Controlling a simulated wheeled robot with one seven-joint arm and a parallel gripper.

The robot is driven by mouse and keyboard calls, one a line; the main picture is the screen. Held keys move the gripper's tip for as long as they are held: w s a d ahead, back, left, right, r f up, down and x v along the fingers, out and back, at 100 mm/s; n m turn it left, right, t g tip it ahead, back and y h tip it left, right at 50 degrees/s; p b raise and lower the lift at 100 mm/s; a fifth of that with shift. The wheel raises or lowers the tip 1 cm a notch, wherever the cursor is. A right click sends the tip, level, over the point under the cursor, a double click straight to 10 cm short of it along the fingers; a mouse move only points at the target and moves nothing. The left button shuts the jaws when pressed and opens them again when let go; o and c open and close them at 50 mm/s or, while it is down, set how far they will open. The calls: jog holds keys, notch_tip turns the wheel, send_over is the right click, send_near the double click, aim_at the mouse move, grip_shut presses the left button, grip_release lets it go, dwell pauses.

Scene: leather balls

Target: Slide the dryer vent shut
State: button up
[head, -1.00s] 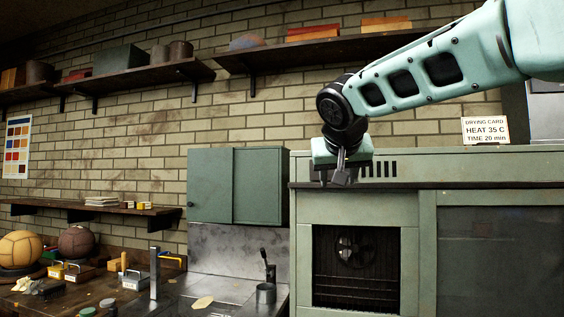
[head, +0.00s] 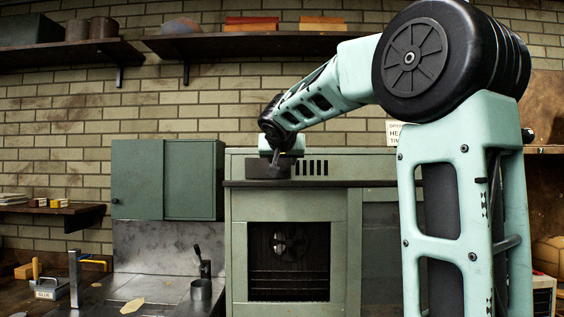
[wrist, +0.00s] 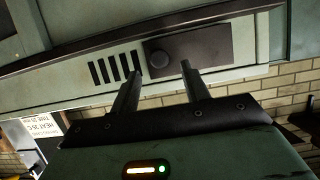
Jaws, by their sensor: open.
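The dryer (head: 238,215) is a pale green cabinet with a dark front opening. Its vent slots (head: 312,167) show uncovered in the upper panel. The dark slide plate (head: 255,169) lies left of the slots, partly hidden by my gripper (head: 277,165). In the wrist view, the slots (wrist: 115,68) are at left and the slide plate (wrist: 210,45) at right, with a round dark knob (wrist: 160,59) at the plate's slot-side end. My gripper (wrist: 161,68) is open, its two fingertips on either side of the knob in the picture. I cannot tell whether they touch it.
A dark ledge (head: 330,183) runs below the vent panel. A drying card (head: 393,132) stands on top, partly hidden by my arm.

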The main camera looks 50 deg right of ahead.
aim_at(282, 166)
jog(key=shift+p+x, duration=0.35)
jog(key=shift+x, duration=1.8)
